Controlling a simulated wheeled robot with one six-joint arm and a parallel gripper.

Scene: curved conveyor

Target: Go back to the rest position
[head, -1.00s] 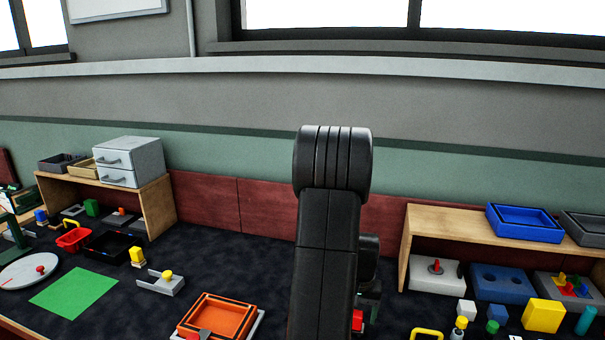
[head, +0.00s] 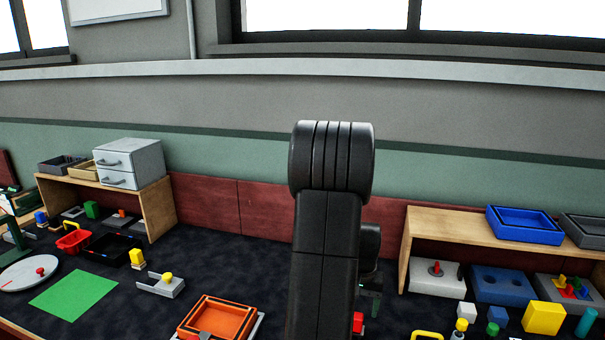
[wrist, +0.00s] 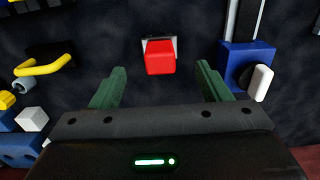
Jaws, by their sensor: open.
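My gripper (wrist: 160,88) shows in the wrist view with its two green fingers spread wide and nothing between them. A red block (wrist: 159,57) on a small pale base lies on the dark surface beyond the fingertips, apart from them. In the head view my black arm stands upright in the middle. It hides most of the gripper and part of the table behind it. The red block (head: 358,322) shows partly beside the arm, low in the view.
A blue block with a white cylinder (wrist: 248,65) lies right of the fingers, and a yellow handle (wrist: 45,66) lies left. An orange tray (head: 217,318) is left of the arm. A wooden shelf (head: 404,245) stands right, a grey drawer unit (head: 130,163) far left.

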